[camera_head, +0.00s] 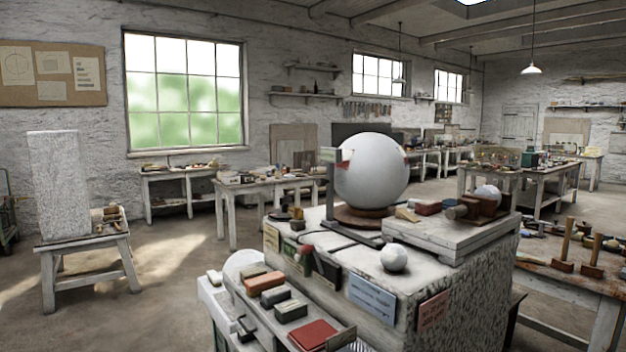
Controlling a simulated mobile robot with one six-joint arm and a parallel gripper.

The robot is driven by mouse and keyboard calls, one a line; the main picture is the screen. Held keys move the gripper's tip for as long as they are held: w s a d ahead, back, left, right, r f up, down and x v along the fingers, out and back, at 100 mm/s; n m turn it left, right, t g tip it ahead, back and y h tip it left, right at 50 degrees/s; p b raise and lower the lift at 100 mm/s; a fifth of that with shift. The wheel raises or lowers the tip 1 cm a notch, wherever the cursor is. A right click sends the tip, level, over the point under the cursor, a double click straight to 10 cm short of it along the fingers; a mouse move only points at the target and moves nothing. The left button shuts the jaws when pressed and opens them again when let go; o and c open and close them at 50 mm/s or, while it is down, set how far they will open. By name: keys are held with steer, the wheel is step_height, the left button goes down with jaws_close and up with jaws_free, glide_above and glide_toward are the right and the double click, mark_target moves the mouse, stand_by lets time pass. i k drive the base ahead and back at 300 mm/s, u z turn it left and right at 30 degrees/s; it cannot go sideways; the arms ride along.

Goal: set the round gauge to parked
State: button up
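A large white plaster sphere (372,175) sits on a round brown base (358,218) on top of the stone block (460,275). A dark upright post (330,195) with a grey head (330,155) stands at the sphere's left side. The head is close to the sphere; I cannot tell whether it touches. This post may be the round gauge, but I see no readable dial or parked mark. My gripper is not in view.
A small white sphere (394,257) lies at the block's front. A raised slab (450,235) at right holds wooden pieces and another sphere (487,194). A lower shelf (255,312) holds several small blocks. A stool (85,245) bears a stone pillar (58,185).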

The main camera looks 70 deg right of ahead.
mark_target(331, 155)
steer(key=z, duration=0.1)
steer(key=k, duration=0.4)
steer(key=u, duration=0.6)
steer(key=i, duration=0.85)
steer(key=u, duration=1.3)
steer(key=k, duration=0.15)
steer(key=z, duration=3.4)
